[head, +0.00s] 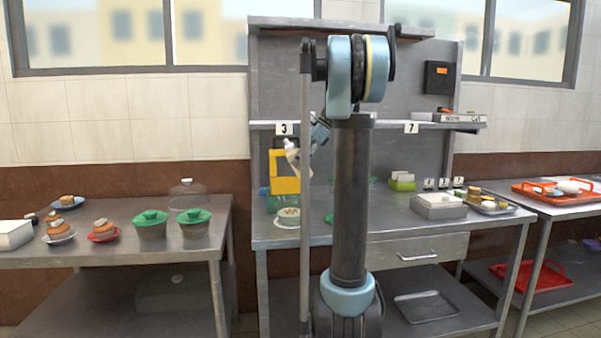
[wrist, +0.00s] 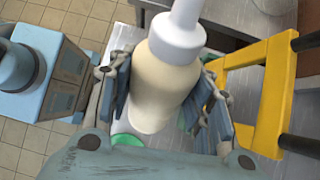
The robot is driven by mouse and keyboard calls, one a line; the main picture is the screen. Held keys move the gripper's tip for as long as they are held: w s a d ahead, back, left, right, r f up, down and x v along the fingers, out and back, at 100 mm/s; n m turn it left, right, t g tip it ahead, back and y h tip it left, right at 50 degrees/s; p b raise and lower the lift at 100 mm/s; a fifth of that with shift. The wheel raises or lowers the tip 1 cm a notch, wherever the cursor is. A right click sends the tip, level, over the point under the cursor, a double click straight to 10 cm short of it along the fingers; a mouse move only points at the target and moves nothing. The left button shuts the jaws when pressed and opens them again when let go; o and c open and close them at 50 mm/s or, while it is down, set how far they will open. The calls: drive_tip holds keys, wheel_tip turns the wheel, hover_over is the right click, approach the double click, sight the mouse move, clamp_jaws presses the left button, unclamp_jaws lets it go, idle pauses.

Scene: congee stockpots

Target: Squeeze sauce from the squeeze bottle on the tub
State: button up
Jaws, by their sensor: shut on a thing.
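The squeeze bottle (wrist: 165,85) is cream-coloured with a white cap and nozzle. In the wrist view it lies between the two blue-grey fingers of my gripper (wrist: 165,100), which are shut on its body. In the head view my gripper (head: 300,155) is partly hidden behind my arm, above the left part of the middle counter. A small round tub (head: 288,213) with pale contents appears on that counter, below my gripper. Whether the nozzle is over it I cannot tell. A green edge (wrist: 127,139) shows below the bottle in the wrist view.
A yellow frame (head: 286,185) stands close behind my gripper; it also shows at right in the wrist view (wrist: 272,95). Two green-lidded pots (head: 150,230) and plates of food are on the left table.

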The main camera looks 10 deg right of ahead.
drive_tip(key=shift+a+r+y, duration=0.4)
drive_tip(key=shift+r+y, duration=0.55)
drive_tip(key=shift+r, duration=0.25)
drive_tip(key=shift+a+r+y, duration=0.35)
drive_tip(key=shift+r+y, duration=0.65)
drive_tip(key=shift+r, duration=0.15)
drive_tip(key=shift+a+r+y, duration=0.4)
drive_tip(key=shift+r+y, duration=0.55)
drive_tip(key=shift+r, duration=0.25)
